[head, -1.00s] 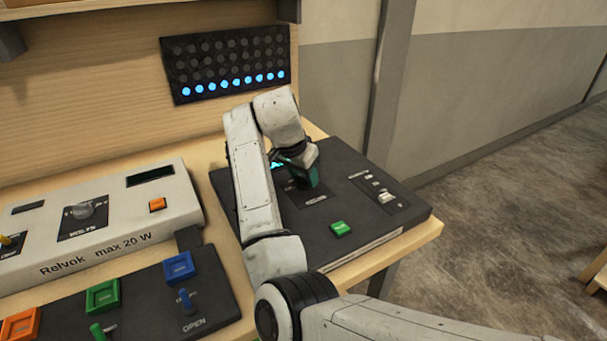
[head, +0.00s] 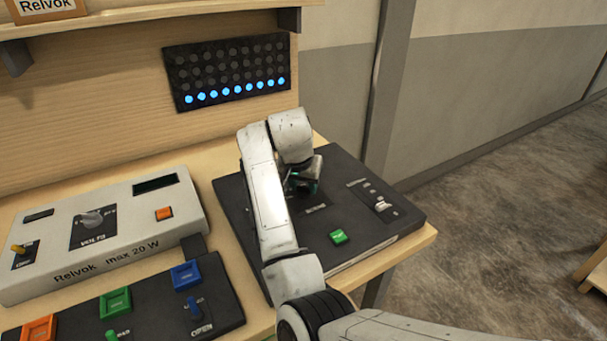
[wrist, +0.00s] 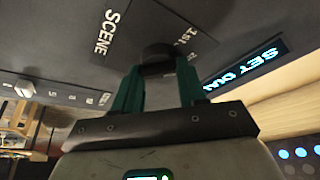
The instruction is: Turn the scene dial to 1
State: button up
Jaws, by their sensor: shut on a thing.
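The scene dial (wrist: 158,55) is a dark round knob on the black console (head: 345,225). In the wrist view it stands beside the printed word SCENE, and part of the scale print shows next to it. My gripper (wrist: 157,78) has teal fingers on both sides of the knob and is shut on it. In the head view my gripper (head: 303,188) is over the console's middle, and my arm hides the dial.
A green button (head: 338,236) and a slider (head: 381,205) sit on the same console. A white Relvok power supply (head: 40,285) and a dark panel (head: 225,300) with coloured buttons and switches lie left. An LED board (head: 228,72) on the wall has its bottom row lit blue.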

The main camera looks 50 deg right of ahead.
jog(key=n+p, duration=0.2)
jog(key=p, duration=0.1)
jog(key=n+t+y+p, duration=0.1)
jog(key=n, duration=0.1)
jog(key=shift+s+d+r+p, duration=0.1)
jog(key=shift+r+p, duration=0.2)
jog(key=shift+p, duration=0.1)
jog(key=shift+f+n+t+y+p, duration=0.25)
jog(key=shift+n+t+p, duration=0.25)
jog(key=shift+n+p, duration=0.65)
jog(key=o, duration=1)
jog(key=shift+o, duration=0.2)
jog(key=b+v, duration=0.1)
jog(key=v, duration=0.9)
jog(key=shift+r, duration=0.35)
